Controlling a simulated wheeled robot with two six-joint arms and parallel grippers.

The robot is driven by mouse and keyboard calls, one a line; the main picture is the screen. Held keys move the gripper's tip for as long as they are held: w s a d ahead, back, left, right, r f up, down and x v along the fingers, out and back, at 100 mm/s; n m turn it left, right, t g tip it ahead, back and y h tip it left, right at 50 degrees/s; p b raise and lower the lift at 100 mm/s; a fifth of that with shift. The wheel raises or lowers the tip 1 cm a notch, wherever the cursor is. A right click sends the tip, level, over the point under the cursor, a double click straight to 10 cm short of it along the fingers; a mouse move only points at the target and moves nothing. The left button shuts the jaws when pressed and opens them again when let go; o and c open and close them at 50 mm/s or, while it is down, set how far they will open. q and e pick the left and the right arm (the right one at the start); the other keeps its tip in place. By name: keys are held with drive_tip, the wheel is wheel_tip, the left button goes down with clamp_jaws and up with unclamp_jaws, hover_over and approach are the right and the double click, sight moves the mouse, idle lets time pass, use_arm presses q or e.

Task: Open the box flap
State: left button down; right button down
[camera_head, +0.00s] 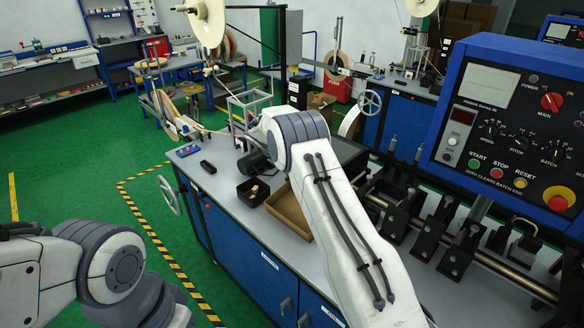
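A shallow brown cardboard box (286,212) sits on the grey bench top near the middle of the view. Its inside shows from above, and my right arm crosses in front of its right side. I cannot make out a separate flap on it. My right arm comes in from the lower right and bends at a large joint above the bench; no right gripper fingers can be made out. My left arm is at the lower left, over the green floor and away from the bench; its gripper does not show.
A small black bin (253,191) stands left of the box, with a small black item (208,167) farther left. A machine with black clamps (464,247) and a control panel (492,125) fills the right side.

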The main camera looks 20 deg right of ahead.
drive_tip(key=shift+a, duration=0.1)
idle(0.6)
drive_tip(key=shift+c, duration=2.4)
unclamp_jaws()
drive_tip(key=b+v, duration=0.3)
drive_tip(key=v, duration=0.7)
drive_tip(key=shift+a+b, duration=0.2)
drive_tip(key=shift+b, duration=0.2)
drive_tip(key=shift+s+r, duration=0.1)
drive_tip(key=shift+r, duration=0.05)
